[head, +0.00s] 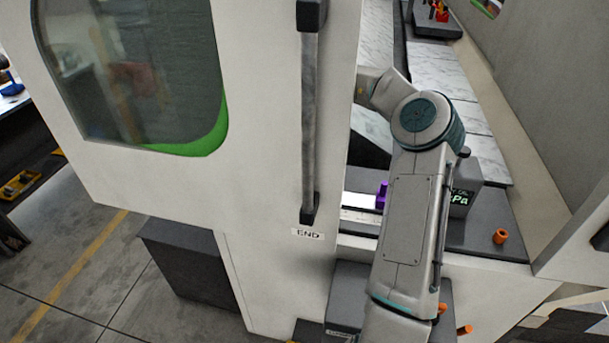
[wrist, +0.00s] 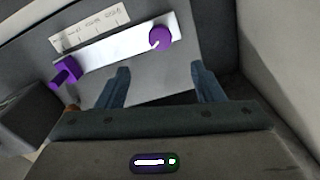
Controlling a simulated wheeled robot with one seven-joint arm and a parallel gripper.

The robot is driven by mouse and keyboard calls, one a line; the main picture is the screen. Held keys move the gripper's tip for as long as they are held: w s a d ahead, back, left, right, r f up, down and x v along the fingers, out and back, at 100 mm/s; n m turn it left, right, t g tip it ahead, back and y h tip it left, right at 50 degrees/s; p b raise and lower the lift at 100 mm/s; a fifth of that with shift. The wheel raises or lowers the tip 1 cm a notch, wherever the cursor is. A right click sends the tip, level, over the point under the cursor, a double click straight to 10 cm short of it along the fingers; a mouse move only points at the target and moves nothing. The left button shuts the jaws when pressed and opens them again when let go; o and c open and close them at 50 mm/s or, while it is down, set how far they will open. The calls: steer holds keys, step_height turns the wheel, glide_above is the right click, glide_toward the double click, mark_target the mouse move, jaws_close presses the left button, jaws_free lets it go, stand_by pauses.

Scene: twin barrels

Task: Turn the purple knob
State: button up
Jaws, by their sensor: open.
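A round purple knob (wrist: 161,38) sits at the right end of a white strip (wrist: 115,48) on a grey panel in the wrist view. A second purple piece (wrist: 66,73), blocky and jutting out, is at the strip's left end. My gripper (wrist: 159,70) is open and empty, its two dark blue fingers apart. The round knob lies beyond the fingertips, between them from side to side; no contact shows. In the head view a purple piece (head: 382,195) shows left of my arm; I cannot tell which one it is. My gripper is hidden there.
A white door with a window (head: 135,70) and a long vertical handle (head: 309,120) stands left of my arm. A grey box with lit green text (head: 460,196) is right of the arm. An orange knob (head: 501,237) stands on the dark ledge.

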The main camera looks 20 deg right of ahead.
step_height(320, 180, down, 13)
steer(key=shift+r, duration=0.1)
stand_by(0.4)
steer(key=c, duration=1)
